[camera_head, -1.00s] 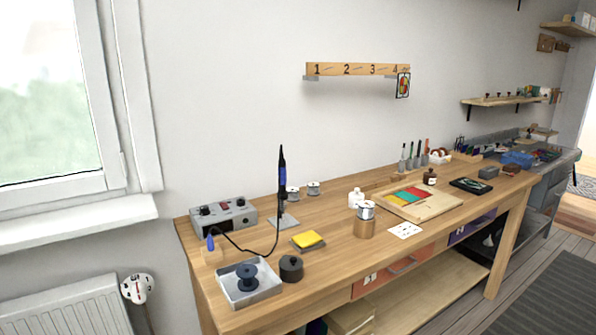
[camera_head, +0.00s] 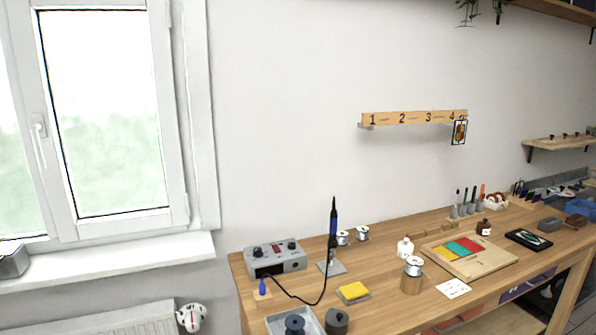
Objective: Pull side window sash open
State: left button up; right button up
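The side window sash (camera_head: 174,130) is a white frame around a bright pane at the left of the head view. It appears shut in its frame. Its white handle (camera_head: 38,126) sits on the sash's left upright, with the grip hanging down. The white sill (camera_head: 110,258) runs below it. Neither of my grippers shows in the view, so nothing of mine is seen touching the sash or the handle.
A wooden workbench (camera_head: 385,268) stands right of the window, with a grey soldering station (camera_head: 275,258) at its near left corner. A grey object (camera_head: 12,262) rests on the sill's left end. A radiator (camera_head: 110,322) stands below the sill. A numbered rail (camera_head: 415,118) hangs on the wall.

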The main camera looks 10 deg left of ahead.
aim_at(26, 24)
jog(key=u, duration=1.3)
